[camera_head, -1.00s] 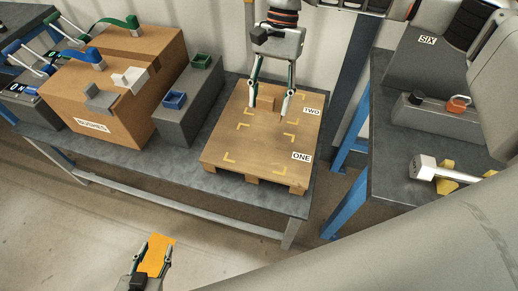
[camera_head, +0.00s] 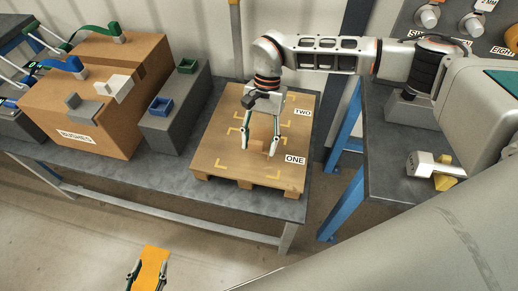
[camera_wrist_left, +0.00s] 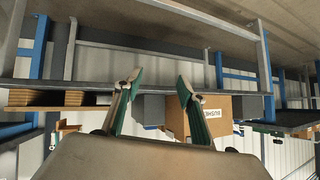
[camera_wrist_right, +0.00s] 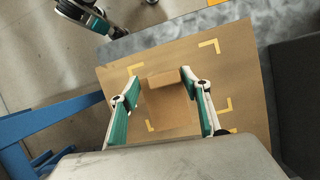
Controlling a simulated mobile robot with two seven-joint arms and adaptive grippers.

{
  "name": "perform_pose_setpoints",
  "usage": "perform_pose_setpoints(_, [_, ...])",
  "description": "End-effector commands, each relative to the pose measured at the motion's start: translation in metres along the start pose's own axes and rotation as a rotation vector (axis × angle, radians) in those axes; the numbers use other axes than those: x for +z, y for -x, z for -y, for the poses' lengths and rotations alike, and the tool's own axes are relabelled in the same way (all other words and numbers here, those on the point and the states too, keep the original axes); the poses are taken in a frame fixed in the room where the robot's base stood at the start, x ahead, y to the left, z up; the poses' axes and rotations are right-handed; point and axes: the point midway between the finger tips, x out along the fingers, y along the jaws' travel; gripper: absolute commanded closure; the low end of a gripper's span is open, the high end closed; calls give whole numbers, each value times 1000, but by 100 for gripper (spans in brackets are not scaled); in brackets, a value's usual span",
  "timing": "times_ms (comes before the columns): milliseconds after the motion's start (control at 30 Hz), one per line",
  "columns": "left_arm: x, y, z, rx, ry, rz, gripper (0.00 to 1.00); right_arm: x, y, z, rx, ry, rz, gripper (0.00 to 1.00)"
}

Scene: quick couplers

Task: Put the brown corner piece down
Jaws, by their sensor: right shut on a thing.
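The brown corner piece (camera_head: 262,127) is between the fingers of my right gripper (camera_head: 259,150), over the wooden pallet (camera_head: 212,150). In the right wrist view the corner piece (camera_wrist_right: 170,105) shows an upright end and a flat part, with the right gripper (camera_wrist_right: 161,82) shut on it. Yellow corner marks lie around it on the pallet top. I cannot tell whether the piece touches the pallet. My left gripper (camera_head: 146,272) is open and empty, low in front of the table; its fingers also show apart in the left wrist view (camera_wrist_left: 158,82).
Labels ONE (camera_head: 295,159) and TWO (camera_head: 303,111) are on the pallet's right side. A cardboard box (camera_head: 95,105) and a grey block with blue and green bins (camera_head: 180,115) stand left of it. A second table (camera_head: 390,165) holds a white hammer-like part (camera_head: 430,166).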

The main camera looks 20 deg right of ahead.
Motion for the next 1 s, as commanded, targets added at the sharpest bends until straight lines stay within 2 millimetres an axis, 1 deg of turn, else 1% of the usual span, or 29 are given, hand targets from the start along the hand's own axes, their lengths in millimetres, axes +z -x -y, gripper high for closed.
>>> perform_pose_setpoints(100, [3, -1, -1, 2, 0, 3, 60, -5, -18, -1, 3, -1, 5, 83])
perform_pose_setpoints(233, [3, -2, -2, 3, -1, 1, 60, -12, -34, 0, 3, -1, 4, 83])
perform_pose_setpoints(500, [-8, -2, 0, 1, -3, -18, 60, -13, -35, 0, 0, 1, 0, 83])
perform_pose_setpoints(633, [-6, -2, 0, 2, -2, -14, 60, -14, -38, 0, 1, 0, 2, 83])
perform_pose_setpoints(667, [-6, -2, 0, 2, -2, -15, 60, -14, -39, 0, 2, 0, 2, 50])
perform_pose_setpoints(700, [-6, -2, 0, 2, -2, -15, 60, -14, -38, 0, 1, 0, 1, 40])
perform_pose_setpoints(733, [-6, -2, -1, 3, -2, -15, 60, -14, -38, 0, 1, 0, 1, 36])
perform_pose_setpoints(1000, [-4, -3, -1, 4, -3, -11, 60, -14, -38, 0, 1, 0, 1, 36])
